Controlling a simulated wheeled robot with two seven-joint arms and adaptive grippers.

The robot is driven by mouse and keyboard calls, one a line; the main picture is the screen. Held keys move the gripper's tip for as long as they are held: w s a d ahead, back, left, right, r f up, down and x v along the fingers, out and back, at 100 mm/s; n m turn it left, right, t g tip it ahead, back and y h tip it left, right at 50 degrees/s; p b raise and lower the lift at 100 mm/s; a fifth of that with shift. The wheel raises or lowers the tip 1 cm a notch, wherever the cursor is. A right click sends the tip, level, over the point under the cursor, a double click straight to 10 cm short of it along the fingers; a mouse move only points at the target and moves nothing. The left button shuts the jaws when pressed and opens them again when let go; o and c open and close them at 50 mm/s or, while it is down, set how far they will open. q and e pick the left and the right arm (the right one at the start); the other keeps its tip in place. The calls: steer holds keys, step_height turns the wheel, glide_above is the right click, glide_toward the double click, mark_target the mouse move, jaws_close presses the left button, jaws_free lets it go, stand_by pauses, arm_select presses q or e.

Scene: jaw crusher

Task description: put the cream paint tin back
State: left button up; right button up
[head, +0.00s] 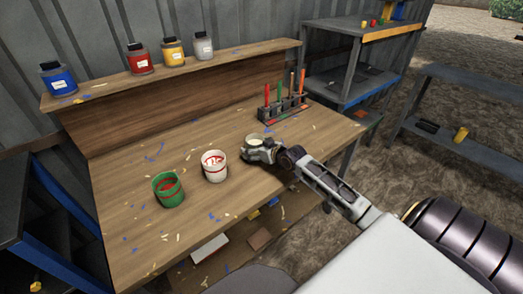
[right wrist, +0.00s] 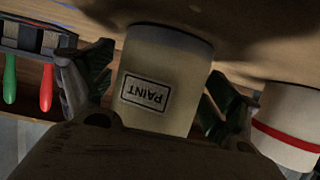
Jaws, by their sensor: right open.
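The cream paint tin (head: 254,140) stands on the wooden workbench (head: 150,225), right of the middle. In the right wrist view the tin (right wrist: 168,65) shows a PAINT label, upside down in the picture. My right gripper (head: 259,152) is low at the tin, its fingers on either side of it. In the wrist view the right gripper (right wrist: 158,92) is open around the tin, with the jaws apart. The gripper hides part of the tin in the head view. My left gripper is not in view.
A white tin (head: 214,166) with red on it and a green tin (head: 168,189) stand to the left. A rack of brushes (head: 283,108) stands behind. Several bottles stand on the raised shelf (head: 110,92). Small scraps litter the bench.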

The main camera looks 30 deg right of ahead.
steer(key=shift+v, duration=1.7)
steer(key=shift+p+v, duration=0.3)
steer(key=shift+v, duration=0.9)
steer(key=shift+s+d+r, duration=0.1)
steer(key=shift+s+r, duration=0.05)
steer(key=shift+s, duration=0.15)
steer(key=shift+v, duration=1.4)
steer(key=shift+p+v, duration=0.3)
steer(key=shift+v, duration=0.75)
steer(key=shift+s+r, duration=0.15)
steer(key=shift+s, duration=0.15)
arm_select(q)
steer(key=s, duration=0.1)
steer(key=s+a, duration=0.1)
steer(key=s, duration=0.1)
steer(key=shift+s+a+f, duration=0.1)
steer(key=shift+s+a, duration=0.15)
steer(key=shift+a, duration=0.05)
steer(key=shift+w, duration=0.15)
